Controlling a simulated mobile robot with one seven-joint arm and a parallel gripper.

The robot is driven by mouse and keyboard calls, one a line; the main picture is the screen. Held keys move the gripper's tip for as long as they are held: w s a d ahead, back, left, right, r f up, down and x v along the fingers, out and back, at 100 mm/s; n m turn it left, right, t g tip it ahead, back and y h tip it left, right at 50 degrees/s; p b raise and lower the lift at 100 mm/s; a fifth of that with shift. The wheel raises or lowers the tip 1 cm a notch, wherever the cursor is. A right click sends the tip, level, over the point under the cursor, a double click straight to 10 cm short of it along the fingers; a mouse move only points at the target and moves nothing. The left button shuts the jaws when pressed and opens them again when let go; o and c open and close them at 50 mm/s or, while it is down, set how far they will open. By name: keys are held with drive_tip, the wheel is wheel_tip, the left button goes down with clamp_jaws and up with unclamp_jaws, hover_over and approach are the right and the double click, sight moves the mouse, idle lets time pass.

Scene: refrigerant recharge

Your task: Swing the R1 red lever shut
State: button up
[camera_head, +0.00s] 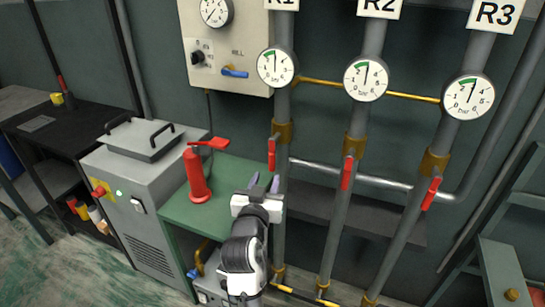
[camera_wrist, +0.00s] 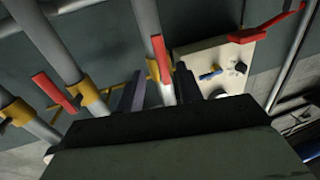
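The R1 red lever (camera_head: 271,152) hangs down along the front of the R1 pipe (camera_head: 281,200), just under a brass fitting (camera_head: 283,130). My gripper (camera_head: 264,183) is open and empty below the lever, with its two fingers pointing up. In the wrist view the same lever (camera_wrist: 160,58) shows in line with the gap between the fingers (camera_wrist: 160,87). The fingertips appear apart from it, though the depth is hard to judge. The R1 sign at the top is partly cut off.
The R2 (camera_head: 347,172) and R3 (camera_head: 431,193) red levers hang on pipes to the right. A red bottle-shaped tool (camera_head: 197,177) stands on the green bench (camera_head: 222,213) left of my gripper. A control panel (camera_head: 228,50) is above. A silver pipe (camera_head: 385,182) crosses behind.

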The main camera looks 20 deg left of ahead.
sight(271, 163)
drive_tip(key=w, duration=0.3)
drive_tip(key=w+a+p, duration=0.1)
drive_tip(key=w, duration=0.2)
drive_tip(key=w+p, duration=0.1)
drive_tip(key=w, duration=0.1)
drive_tip(key=shift+w+a, duration=0.2)
drive_tip(key=shift+w, duration=0.2)
clamp_jaws()
